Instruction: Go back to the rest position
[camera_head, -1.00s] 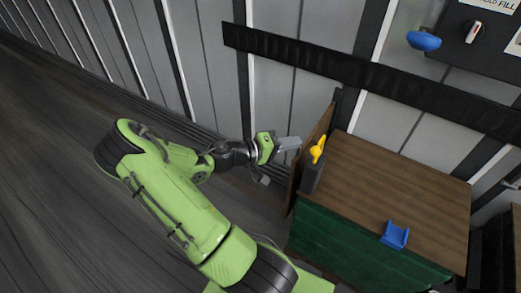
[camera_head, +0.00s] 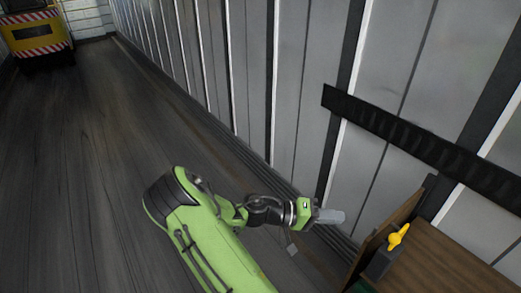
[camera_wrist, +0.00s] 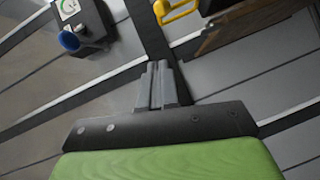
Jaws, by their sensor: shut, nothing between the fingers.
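My gripper (camera_head: 330,216) is at the end of my green arm, held in the air in front of the grey ribbed wall. It is left of the wooden cabinet and apart from it. In the wrist view the two grey fingers (camera_wrist: 160,84) are together with nothing between them. No rest mark or stand for the arm shows.
The wooden cabinet (camera_head: 445,262), with a yellow handle (camera_head: 398,236) at its side, stands at the lower right. A yellow vehicle (camera_head: 38,38) is far off at top left. The dark floor (camera_head: 100,150) between is clear. The wrist view shows a blue knob (camera_wrist: 68,41) on a grey box.

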